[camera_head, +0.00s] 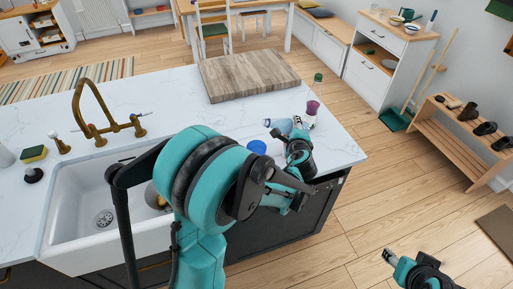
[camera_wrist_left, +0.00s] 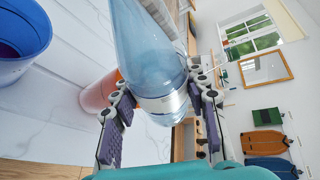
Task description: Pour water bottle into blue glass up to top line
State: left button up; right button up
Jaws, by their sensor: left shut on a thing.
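My left gripper (camera_head: 297,138) is shut on the clear, light-blue water bottle (camera_head: 281,126) above the counter's right part. In the head view the bottle looks tipped over, with one end toward the left. In the left wrist view the bottle (camera_wrist_left: 148,55) sits between the two fingers (camera_wrist_left: 160,118); its neck runs out of the top edge. The blue glass (camera_head: 257,147) stands on the counter just left of the gripper, and shows in the left wrist view (camera_wrist_left: 24,50) apart from the bottle. Its inside is dark; the top line and water level cannot be made out. My right gripper (camera_head: 389,257) is low at the right, away from the counter.
A wooden board (camera_head: 247,75) lies at the counter's back. A white sink (camera_head: 70,210) with a brass tap (camera_head: 91,100) is at the left. The counter's middle is clear.

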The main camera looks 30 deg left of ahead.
pick_arm(q)
jog(key=shift+w+d+f+n+t+b, duration=0.1)
jog(key=shift+f+n+t+b, duration=0.2)
jog(key=shift+f+n+b, duration=0.15)
dwell(0.5)
jog(key=shift+s+a+r+n+t+b, duration=0.1)
jog(key=shift+s+a+n+t+b, duration=0.15)
jog(key=shift+n+t+b, duration=0.25)
dwell(1.4)
jog(key=shift+r+n+h+b, duration=0.1)
jog(key=shift+n+h+b, duration=0.3)
jog(key=shift+n+b, duration=0.2)
dwell(1.8)
